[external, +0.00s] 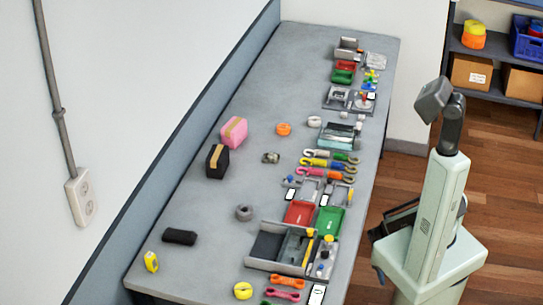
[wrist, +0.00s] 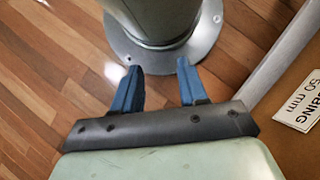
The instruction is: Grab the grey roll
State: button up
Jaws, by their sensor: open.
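A grey roll (external: 244,212) lies on the grey table in the external view, left of the open grey tray and right of a black cylinder. A mottled grey-brown roll (external: 271,157) lies farther back. My gripper (wrist: 159,68) shows two blue fingers spread apart with nothing between them. It points down over the wooden floor, off the table and well away from the grey roll. The wrist view does not show the grey roll.
The table (external: 205,255) holds a black block (external: 217,163), a pink block (external: 234,132), a black cylinder (external: 179,237), a grey tray (external: 262,267) and several straps along its right side. A brown labelled surface (wrist: 295,135) is right of my gripper.

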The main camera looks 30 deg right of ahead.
jog(key=shift+o, duration=0.3)
jog(key=o, duration=0.9)
jog(key=shift+w, duration=0.1)
